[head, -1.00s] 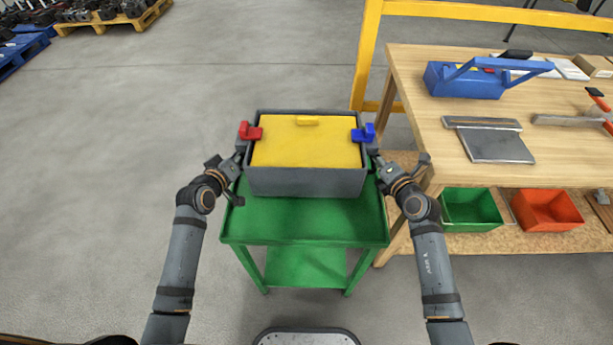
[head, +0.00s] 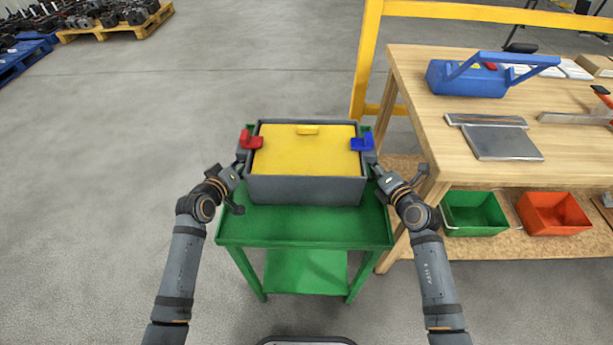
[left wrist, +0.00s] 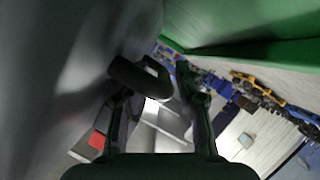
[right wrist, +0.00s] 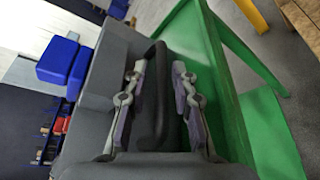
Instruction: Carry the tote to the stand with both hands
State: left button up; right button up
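The tote (head: 306,190) is a grey box with a yellow top, a red piece on its left side and a blue one on its right. It looks level, over the green stand (head: 300,226); whether its base touches the stand is hidden. My left gripper (head: 240,168) is at its left side; the left wrist view shows the dark handle (left wrist: 152,82) between the fingers. My right gripper (head: 376,170) is at its right side; the right wrist view shows the other handle (right wrist: 160,95) between the fingers, which are drawn in around it.
A wooden workbench (head: 420,90) stands close on the right, with a blue toolbox (head: 470,80) on top and green (head: 475,213) and red (head: 553,213) bins below. A yellow rail (head: 365,60) stands behind. The floor on the left is clear.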

pick_arm(q)
jog(key=o, duration=0.7)
jog(key=shift+w+a, duration=0.1)
pick_arm(e)
jog(key=shift+w+a+r, duration=0.1)
jog(key=shift+w+r, duration=0.1)
jog(key=shift+r, duration=0.15)
pick_arm(q)
jog(key=shift+o, duration=0.4)
jog(key=shift+r, duration=0.25)
jog(key=v, duration=0.6)
jog(key=shift+v, duration=0.75)
pick_arm(e)
jog(key=o, duration=0.7)
